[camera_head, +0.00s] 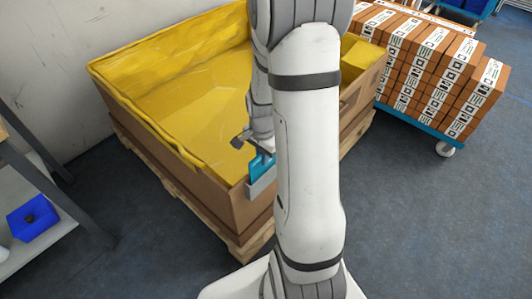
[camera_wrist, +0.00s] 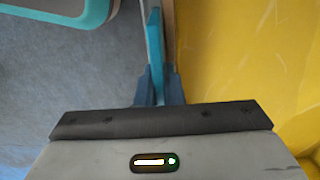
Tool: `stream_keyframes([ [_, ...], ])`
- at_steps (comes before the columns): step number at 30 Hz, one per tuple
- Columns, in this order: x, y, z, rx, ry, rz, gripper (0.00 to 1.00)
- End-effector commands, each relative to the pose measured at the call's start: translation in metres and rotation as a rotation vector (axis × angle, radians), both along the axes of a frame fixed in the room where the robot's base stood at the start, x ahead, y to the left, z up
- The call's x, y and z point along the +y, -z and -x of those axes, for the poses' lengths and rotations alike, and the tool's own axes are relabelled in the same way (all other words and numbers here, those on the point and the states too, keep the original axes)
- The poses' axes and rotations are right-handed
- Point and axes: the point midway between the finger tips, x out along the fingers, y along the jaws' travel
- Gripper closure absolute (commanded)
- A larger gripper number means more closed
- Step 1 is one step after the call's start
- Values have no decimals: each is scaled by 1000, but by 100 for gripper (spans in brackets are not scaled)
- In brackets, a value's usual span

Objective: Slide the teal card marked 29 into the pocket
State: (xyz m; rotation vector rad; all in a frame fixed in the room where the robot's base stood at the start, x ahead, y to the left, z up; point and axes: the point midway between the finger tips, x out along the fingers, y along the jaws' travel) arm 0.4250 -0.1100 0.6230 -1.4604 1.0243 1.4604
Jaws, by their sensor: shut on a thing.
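The teal card (camera_head: 260,167) is upright at the near corner of the yellow-lined box, partly hidden by my arm. Its lower edge meets the pale grey pocket (camera_head: 261,188) on the box's outer side; I cannot tell how deep it sits. In the wrist view the card (camera_wrist: 154,45) shows edge-on, along the box wall. My gripper (camera_wrist: 158,85) is shut on it, with a dark blue finger on each side. In the head view my gripper (camera_head: 256,147) is just above the pocket and mostly hidden. The number on the card is not readable.
The cardboard box (camera_head: 215,195) with a yellow liner (camera_head: 190,85) stands on a wooden pallet (camera_head: 235,248). A trolley of brown cartons (camera_head: 430,70) is at the back right. A shelf with a blue bin (camera_head: 33,217) is at the left. Floor right of my arm is clear.

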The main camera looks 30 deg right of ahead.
Motion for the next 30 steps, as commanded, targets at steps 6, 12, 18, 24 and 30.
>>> stream_keyframes([
  [6, 0, 0, 0, 0, 0, 0, 80],
  [12, 0, 0, 0, 0, 0, 0, 67],
  [18, 0, -1, 0, 0, -1, 0, 67],
  [24, 0, -27, -2, -4, -1, 1, 67],
  [30, 0, -61, -3, -4, -1, 1, 67],
])
